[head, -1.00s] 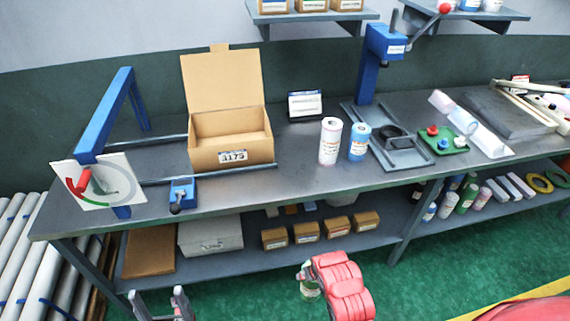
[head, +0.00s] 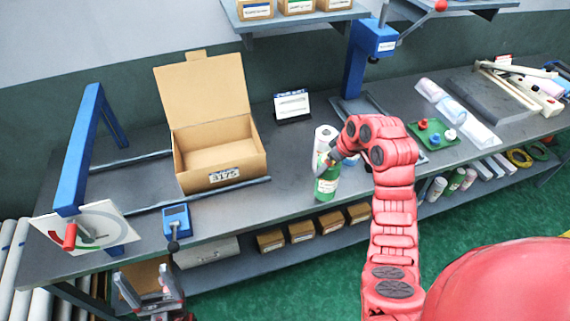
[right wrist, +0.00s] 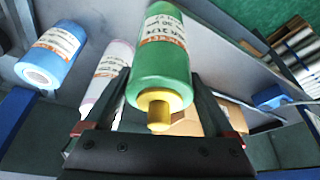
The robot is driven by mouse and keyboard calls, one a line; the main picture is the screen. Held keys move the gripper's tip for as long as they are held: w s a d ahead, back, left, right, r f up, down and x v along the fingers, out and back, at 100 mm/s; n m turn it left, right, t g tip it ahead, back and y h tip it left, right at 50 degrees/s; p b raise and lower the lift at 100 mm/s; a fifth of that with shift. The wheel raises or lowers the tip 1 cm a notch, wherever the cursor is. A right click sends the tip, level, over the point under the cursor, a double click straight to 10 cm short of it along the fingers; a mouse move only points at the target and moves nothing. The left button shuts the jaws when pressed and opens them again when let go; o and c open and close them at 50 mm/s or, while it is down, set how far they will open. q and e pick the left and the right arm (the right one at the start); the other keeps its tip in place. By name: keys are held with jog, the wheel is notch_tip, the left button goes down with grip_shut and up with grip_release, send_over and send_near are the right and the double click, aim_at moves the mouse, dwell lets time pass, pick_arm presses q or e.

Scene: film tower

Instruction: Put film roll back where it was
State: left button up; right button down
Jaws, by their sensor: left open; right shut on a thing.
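A green film roll (head: 327,184) with a white label is held in my right gripper (head: 330,162) near the front edge of the table. In the right wrist view the green roll (right wrist: 163,55) sits between the two dark fingers, its yellow core end toward the camera. A white film roll (head: 325,136) stands just behind it on the table. The right wrist view also shows a blue film roll (right wrist: 55,52) beside the white one; in the head view my right arm hides it. My left gripper (head: 150,292) is open and empty, low before the table's left part.
An open cardboard box (head: 222,166) stands on the table (head: 285,160) left of the rolls. A blue press (head: 368,45) is behind my right arm. A green tray (head: 432,134) lies to the right. The lower shelf holds small boxes (head: 301,231) and more rolls (head: 437,188).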

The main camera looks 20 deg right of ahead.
jog(key=shift+w+d+r, duration=0.1)
jog(key=shift+w+r, duration=0.25)
jog(key=shift+w+a+b, duration=0.2)
jog(key=shift+w+b, duration=0.05)
jog(key=shift+b, duration=0.05)
jog(key=w+a+f+b, duration=0.3)
jog(key=w+a, duration=0.5)
jog(key=w, duration=0.4)
jog(key=shift+f, duration=0.9)
grip_release()
